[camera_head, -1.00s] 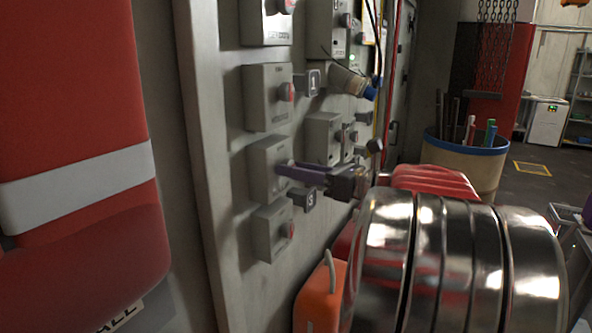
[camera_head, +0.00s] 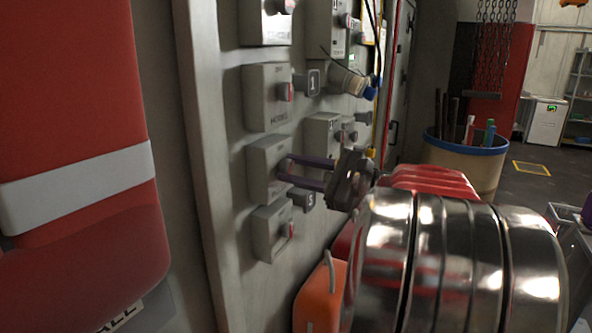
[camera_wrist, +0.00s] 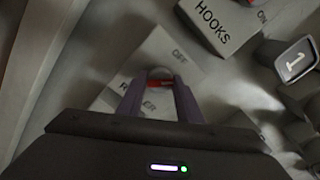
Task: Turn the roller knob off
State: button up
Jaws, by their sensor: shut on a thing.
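The roller box (camera_head: 262,158) is a grey switch box on the wall panel in the head view. In the wrist view the roller box (camera_wrist: 160,52) shows "OFF" and a partly covered "R...ER" label. Its roller knob (camera_wrist: 160,76), with a red mark, sits between my fingertips. My gripper (camera_head: 283,170) reaches the box from the right, its two purple fingers one above the other. In the wrist view my gripper (camera_wrist: 160,84) is shut on the knob, and the fingers hide its sides. In the head view the fingers hide most of the knob.
The hooks box (camera_head: 266,98) is above, with a red-marked knob. A tag marked 1 (camera_head: 313,81) and a tag marked 5 (camera_head: 303,200) stick out nearby. Another switch box (camera_head: 268,234) is below. An orange object (camera_head: 320,298) stands at the lower middle.

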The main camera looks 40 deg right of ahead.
jog(key=n, duration=0.8)
jog(key=shift+f+n, duration=0.1)
jog(key=shift+n, duration=0.2)
dwell(0.3)
jog(key=o, duration=1)
jog(key=shift+o, duration=0.2)
jog(key=shift+s, duration=0.1)
jog(key=v, duration=1.3)
jog(key=shift+s, duration=0.3)
